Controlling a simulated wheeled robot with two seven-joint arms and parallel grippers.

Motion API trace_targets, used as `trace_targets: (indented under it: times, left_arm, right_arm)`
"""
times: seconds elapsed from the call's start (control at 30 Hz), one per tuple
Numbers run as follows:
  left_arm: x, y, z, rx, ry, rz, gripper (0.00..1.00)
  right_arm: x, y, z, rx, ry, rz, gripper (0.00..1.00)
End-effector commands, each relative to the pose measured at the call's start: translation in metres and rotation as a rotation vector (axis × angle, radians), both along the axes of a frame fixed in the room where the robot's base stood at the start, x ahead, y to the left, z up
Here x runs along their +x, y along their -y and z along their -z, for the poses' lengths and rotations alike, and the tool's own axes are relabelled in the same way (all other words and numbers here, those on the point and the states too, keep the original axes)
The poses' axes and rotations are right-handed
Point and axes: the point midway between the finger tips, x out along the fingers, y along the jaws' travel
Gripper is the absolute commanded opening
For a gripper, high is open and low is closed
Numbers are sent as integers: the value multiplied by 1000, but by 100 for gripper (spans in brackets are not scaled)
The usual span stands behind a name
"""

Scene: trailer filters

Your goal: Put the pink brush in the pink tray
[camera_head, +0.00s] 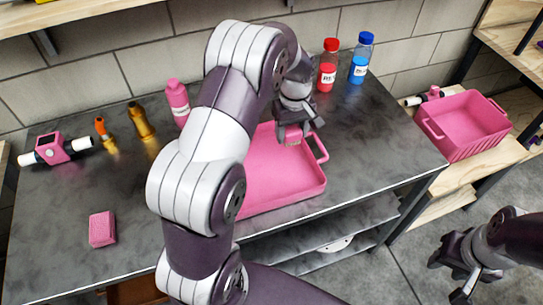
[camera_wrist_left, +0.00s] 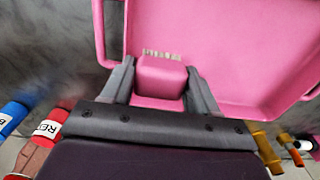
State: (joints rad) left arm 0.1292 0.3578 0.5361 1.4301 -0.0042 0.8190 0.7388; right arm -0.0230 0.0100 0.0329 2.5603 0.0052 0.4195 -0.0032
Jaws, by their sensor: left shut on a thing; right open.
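My left gripper (camera_head: 294,120) is shut on the pink brush (camera_head: 290,136), a small pink block. It holds the brush over the far part of the pink tray (camera_head: 285,178), which lies on the grey table. In the left wrist view, the brush (camera_wrist_left: 160,76) sits between the two fingers with its pale bristles (camera_wrist_left: 162,54) toward the tray floor (camera_wrist_left: 240,50). I cannot tell whether the brush touches the tray. My left arm hides the tray's left part in the head view. My right gripper (camera_head: 463,284) is open and empty, off to the right of the table.
A pink block (camera_head: 102,229) lies at the table's left. A pink bottle (camera_head: 177,101), a red bottle (camera_head: 328,65) and a blue bottle (camera_head: 361,58) stand along the back. A pink crate (camera_head: 467,122) sits on a wooden shelf at right.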

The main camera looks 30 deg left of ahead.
Motion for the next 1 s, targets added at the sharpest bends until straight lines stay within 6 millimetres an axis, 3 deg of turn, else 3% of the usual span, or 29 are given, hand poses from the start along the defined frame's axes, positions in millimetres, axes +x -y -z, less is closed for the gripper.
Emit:
trace_targets:
  times: [0.13, 0.3, 0.43, 0.63, 0.97, 1.0]
  left_arm:
    - [-28, -14, 17, 0, -3, -3, 29]
    - [-44, -23, 29, 0, 0, -1, 29]
    - [-47, -24, 39, 0, -3, 1, 29]
    - [-47, -24, 71, -1, -2, 1, 29]
    - [-46, -24, 76, 0, 0, 1, 29]
    - [-46, -24, 75, 0, 0, 0, 69]
  right_arm:
    - [0, 0, -4, 0, -1, 0, 43]
    - [0, 0, -5, 0, -1, 0, 43]
    - [0, 0, -6, 0, -1, 0, 43]
    - [0, 0, -7, 0, -1, 0, 43]
    - [0, 0, -5, 0, -1, 0, 43]
    - [0, 0, -5, 0, -1, 0, 43]
